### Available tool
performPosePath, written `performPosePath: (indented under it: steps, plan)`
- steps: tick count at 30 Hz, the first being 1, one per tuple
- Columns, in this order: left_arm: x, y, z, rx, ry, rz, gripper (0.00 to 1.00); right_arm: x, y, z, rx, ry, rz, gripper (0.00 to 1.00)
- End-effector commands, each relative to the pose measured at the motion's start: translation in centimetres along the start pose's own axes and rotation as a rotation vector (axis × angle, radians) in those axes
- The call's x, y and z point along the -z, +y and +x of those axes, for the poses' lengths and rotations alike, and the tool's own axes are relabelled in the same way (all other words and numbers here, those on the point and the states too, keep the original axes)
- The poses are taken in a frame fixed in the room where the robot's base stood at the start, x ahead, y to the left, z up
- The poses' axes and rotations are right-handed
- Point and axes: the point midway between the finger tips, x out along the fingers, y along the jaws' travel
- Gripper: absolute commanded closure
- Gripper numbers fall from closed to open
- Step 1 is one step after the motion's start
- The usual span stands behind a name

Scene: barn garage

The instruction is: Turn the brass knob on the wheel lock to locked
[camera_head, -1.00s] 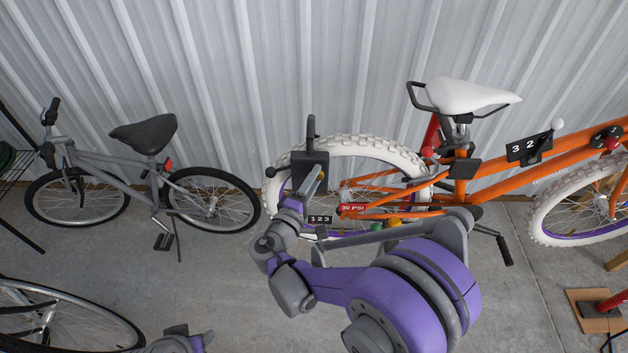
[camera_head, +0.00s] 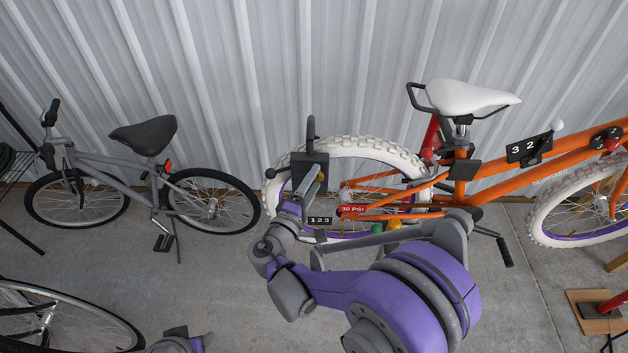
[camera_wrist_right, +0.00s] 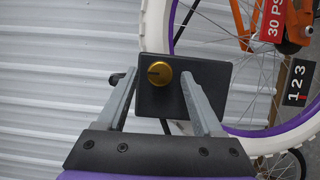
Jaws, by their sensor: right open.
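The wheel lock (camera_head: 310,160) is a dark block with a shackle on top, at the white rear tyre of the orange bike. Its round brass knob (camera_wrist_right: 159,73) faces me in the right wrist view, with a dark mark pointing left. My right gripper (camera_wrist_right: 159,77) is open, with one finger on each side of the knob and visible gaps beside it. In the head view my right gripper (camera_head: 312,182) is at the lock's front and partly covers it. Whether the fingers touch the lock body cannot be told. Only part of my left arm shows at the bottom edge.
The orange bike (camera_head: 400,200) carries a red 30 PSI tag (camera_head: 352,209) and a 1 2 3 plate (camera_head: 320,220) near the lock. A grey bike (camera_head: 150,175) stands left. The corrugated wall (camera_head: 240,70) is close behind. Concrete floor (camera_head: 215,275) is open between the bikes.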

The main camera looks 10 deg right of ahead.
Motion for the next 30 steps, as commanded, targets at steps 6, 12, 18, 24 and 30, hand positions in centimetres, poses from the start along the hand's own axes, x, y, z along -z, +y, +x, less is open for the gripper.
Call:
performPosePath:
  steps: [6, 12, 18, 24, 30]
  plan:
    - [0.0, 0.0, 0.0, 0.000, 0.000, 0.000, 0.50, 0.1, 0.0, -4.0, 0.001, 0.006, 0.000, 0.32]
    - [0.0, 0.0, 0.1, 0.000, 0.000, 0.000, 0.50, 0.1, 0.0, -7.9, 0.001, 0.005, 0.001, 0.32]
    - [-0.1, 0.0, 0.1, 0.000, 0.000, 0.000, 0.50, 0.0, 0.0, -10.0, 0.001, 0.002, 0.000, 0.32]
    - [-0.1, 0.0, 0.1, 0.000, 0.000, 0.000, 0.50, 0.0, 0.0, -10.3, 0.000, 0.000, -0.001, 0.32]
    - [-0.1, 0.0, 0.1, 0.000, 0.000, 0.000, 0.50, 0.0, 0.0, -10.3, 0.000, 0.000, 0.000, 0.32]
